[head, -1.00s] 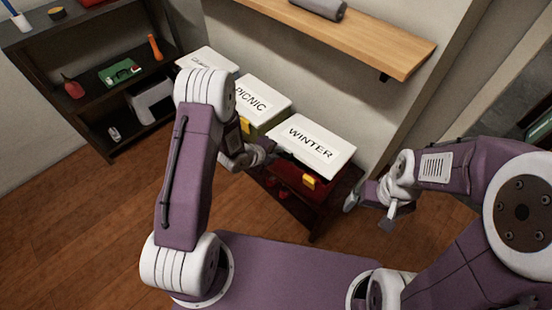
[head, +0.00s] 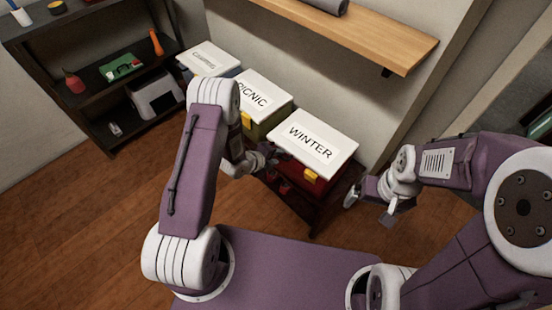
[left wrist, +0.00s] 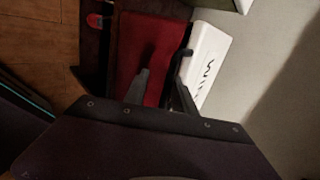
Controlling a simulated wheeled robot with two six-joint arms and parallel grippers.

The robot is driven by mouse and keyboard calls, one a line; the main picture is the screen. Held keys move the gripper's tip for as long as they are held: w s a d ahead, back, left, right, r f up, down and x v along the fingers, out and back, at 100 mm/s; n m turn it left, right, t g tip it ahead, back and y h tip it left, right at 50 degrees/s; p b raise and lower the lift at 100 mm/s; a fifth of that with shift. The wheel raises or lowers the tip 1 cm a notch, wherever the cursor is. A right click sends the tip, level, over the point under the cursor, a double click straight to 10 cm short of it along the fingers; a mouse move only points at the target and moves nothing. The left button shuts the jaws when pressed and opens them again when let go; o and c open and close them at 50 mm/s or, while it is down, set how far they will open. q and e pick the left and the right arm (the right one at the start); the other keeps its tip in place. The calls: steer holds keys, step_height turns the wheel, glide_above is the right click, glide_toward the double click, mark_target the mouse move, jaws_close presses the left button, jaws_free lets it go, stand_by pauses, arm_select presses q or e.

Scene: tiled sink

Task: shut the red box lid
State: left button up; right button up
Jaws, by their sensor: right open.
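The red box (head: 291,165) stands on a dark low stand, with a yellow latch on its front. Its white lid (head: 317,139), marked WINTER, lies low over the box top; I cannot tell whether it is fully seated. My left gripper (head: 271,154) is at the box's left front side, close to the lid's edge. In the left wrist view its fingers (left wrist: 162,92) are apart, in front of the box's red side (left wrist: 152,45), with the lid (left wrist: 209,58) on the right. My right gripper (head: 368,207) is open and empty, to the right of the box.
A box with a PICNIC lid (head: 255,97) and another white-lidded box (head: 208,58) stand in the same row. A wooden shelf (head: 370,42) hangs above. A dark shelf unit (head: 95,90) is at the left. Bare floor (head: 80,220) lies in front.

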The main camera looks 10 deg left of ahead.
arm_select(q)
steer(key=shift+r, duration=0.15)
steer(key=b+v, duration=0.1)
steer(key=v, duration=0.7)
steer(key=shift+s+r, duration=0.25)
steer(key=shift+s, duration=0.05)
steer(key=shift+a, duration=0.1)
stand_by(0.5)
